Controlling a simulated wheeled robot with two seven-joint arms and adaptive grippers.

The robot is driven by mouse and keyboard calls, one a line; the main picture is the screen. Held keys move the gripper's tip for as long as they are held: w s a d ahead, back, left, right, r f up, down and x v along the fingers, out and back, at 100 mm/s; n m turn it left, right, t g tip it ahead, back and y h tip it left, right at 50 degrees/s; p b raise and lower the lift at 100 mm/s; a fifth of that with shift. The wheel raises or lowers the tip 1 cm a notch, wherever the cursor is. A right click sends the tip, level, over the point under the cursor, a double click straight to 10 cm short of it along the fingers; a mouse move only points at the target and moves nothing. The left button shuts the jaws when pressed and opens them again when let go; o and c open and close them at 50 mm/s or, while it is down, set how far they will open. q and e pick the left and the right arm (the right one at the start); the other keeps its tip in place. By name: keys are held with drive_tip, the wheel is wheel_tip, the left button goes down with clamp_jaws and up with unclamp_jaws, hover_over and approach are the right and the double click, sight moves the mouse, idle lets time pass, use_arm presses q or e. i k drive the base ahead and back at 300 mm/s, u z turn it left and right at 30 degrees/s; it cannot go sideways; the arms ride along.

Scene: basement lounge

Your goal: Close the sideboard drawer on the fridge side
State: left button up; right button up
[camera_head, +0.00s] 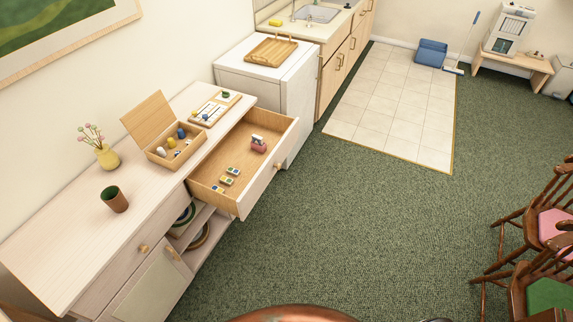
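The pale wooden sideboard (62,244) runs along the left wall. Its drawer on the side of the white fridge (300,88) is pulled well out. The drawer's front panel (262,178) faces the open floor and has a round wooden knob (278,166). Inside the drawer lie a small pink-and-white item (258,144) and several small green, yellow and blue blocks (231,171). The sideboard's other drawer, with a knob (144,248), looks shut. Neither of my grippers is in view.
Green carpet (350,230) in front of the drawer is clear. Wooden chairs (540,235) stand at right. A brown rounded surface shows at the bottom edge.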

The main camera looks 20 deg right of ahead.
sight(281, 133)
drive_tip(key=z, duration=0.45)
drive_tip(key=i, duration=0.65)
drive_tip(key=z, duration=0.4)
